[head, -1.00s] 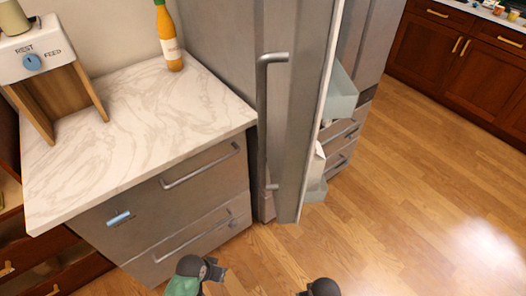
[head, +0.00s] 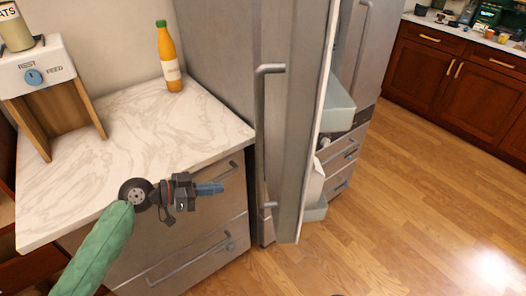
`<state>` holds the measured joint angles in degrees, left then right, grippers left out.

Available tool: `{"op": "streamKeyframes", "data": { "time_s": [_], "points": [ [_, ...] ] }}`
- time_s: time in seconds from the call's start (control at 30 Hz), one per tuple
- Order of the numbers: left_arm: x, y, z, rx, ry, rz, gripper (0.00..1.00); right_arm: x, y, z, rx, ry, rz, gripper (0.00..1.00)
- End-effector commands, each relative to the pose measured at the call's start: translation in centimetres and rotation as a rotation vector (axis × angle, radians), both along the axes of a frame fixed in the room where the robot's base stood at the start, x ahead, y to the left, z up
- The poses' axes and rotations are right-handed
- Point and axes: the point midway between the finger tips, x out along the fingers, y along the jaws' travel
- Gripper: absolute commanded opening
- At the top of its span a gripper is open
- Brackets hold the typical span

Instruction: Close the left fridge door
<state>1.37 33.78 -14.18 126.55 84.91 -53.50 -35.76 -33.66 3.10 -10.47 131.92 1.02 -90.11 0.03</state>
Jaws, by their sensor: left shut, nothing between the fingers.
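The left fridge door (head: 288,110) stands open, swung out toward me, with its long vertical handle (head: 261,135) on its left-hand face. Its inner side shows pale door bins (head: 337,108) on the right. The fridge body (head: 212,50) is behind it. My left gripper (head: 214,188) is shut and empty, held in front of the counter's drawers, left of the door and apart from it. My right gripper is out of the picture.
A marble counter (head: 120,135) with an orange bottle (head: 169,58) and a feeder machine (head: 40,75) stands at the left. Drawers with bar handles (head: 190,260) are below. Wood floor (head: 420,200) is open at the right, before brown cabinets (head: 450,75).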

Motion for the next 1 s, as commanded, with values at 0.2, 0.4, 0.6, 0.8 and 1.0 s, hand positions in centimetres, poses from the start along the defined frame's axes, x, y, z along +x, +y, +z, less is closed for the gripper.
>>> {"op": "streamKeyframes", "data": {
  "time_s": [0.2,0.4,0.6,0.8,1.0],
  "points": [
    [-1.7,0.2,10.7,-0.134,-0.150,-0.162,0.00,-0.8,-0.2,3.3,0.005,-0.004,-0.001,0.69],
    [-3.3,0.3,15.4,-0.198,-0.205,-0.233,0.00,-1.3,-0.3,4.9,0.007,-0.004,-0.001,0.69],
    [-3.6,0.0,16.4,-0.212,-0.210,-0.245,0.00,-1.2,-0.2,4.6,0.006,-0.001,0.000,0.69],
    [-3.4,-1.4,16.5,-0.212,-0.211,-0.244,0.00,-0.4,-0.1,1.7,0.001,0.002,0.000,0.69],
    [-3.2,-3.1,16.4,-0.211,-0.209,-0.244,0.00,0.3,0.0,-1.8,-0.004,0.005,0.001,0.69]
  ]
}}
